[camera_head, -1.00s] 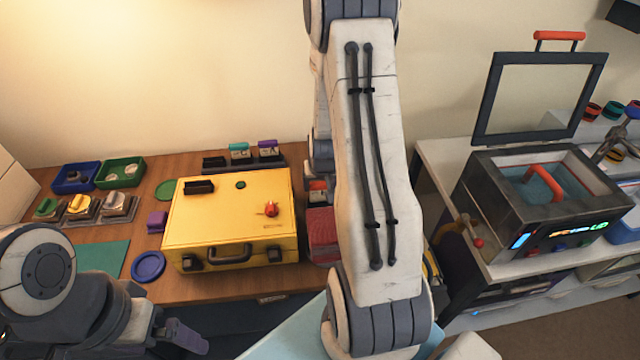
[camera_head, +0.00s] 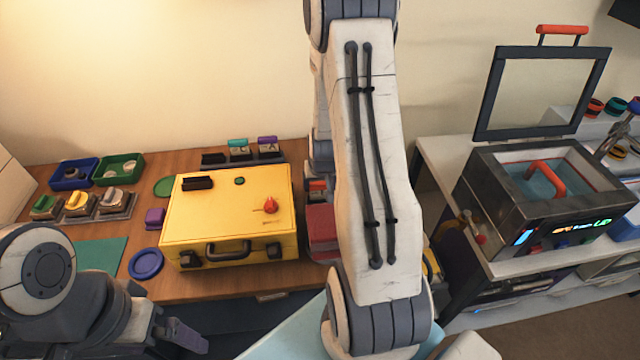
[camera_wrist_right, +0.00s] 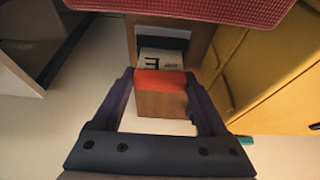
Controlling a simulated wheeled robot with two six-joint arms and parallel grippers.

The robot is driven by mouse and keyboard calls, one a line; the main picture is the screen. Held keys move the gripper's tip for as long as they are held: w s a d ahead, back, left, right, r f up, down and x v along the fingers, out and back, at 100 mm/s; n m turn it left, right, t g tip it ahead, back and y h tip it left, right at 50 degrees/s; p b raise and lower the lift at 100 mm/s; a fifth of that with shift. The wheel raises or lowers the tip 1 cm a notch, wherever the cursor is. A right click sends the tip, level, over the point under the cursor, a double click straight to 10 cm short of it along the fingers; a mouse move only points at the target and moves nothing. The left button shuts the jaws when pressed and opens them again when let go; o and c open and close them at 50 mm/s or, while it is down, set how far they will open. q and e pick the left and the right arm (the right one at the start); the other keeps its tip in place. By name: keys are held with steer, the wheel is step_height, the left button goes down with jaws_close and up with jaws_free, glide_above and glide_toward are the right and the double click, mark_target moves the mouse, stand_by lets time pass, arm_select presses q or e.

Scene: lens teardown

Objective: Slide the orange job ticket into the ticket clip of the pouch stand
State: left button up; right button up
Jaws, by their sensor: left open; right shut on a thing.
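The orange job ticket (camera_wrist_right: 160,78) is between the fingers of my right gripper (camera_wrist_right: 159,86), shut on it. It has an orange band, a brownish face and a pale label with a dark letter E beside the band. In the head view my right arm hides the gripper; a bit of orange (camera_head: 317,184) shows beside the arm. A dark stand (camera_head: 250,160) at the back of the desk holds teal-topped and purple-topped pieces, with a black holder at its left end; I cannot tell for sure whether it is the pouch stand. My left gripper (camera_head: 184,338) is open and empty, low at the left.
Small trays (camera_head: 119,169) and a blue disc (camera_head: 146,263) are at the left. A machine with a raised lid (camera_head: 535,190) stands right.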

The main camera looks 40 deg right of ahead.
steer(key=shift+f, duration=0.3)
steer(key=o, duration=1.2)
step_height(320, 180, up, 9)
steer(key=p, duration=0.7)
steer(key=shift+r+p, duration=0.1)
steer(key=shift+p, duration=0.25)
step_height(320, 180, down, 9)
steer(key=b, duration=0.8)
